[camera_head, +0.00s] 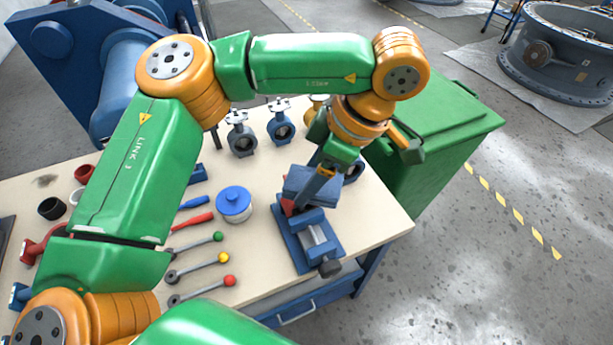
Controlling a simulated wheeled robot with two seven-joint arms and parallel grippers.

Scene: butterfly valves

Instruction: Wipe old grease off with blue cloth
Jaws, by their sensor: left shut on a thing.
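My left gripper (322,172) reaches down over the vise and is shut on the blue cloth (308,187), a flat blue-grey piece. The cloth is right above the blue vise (312,240) at the bench's right front. A small red part (288,206) shows at the cloth's left edge, mostly hidden by it. Whether the cloth touches the part below it, and any grease there, I cannot tell. My right gripper is not in view.
The bench (262,262) also holds a blue-lidded tin (234,203), levers with green, yellow and red knobs (229,281), and grey butterfly valves (241,136) at the back. A green bin (435,125) stands against the right side. My left arm hides much of the bench's left.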

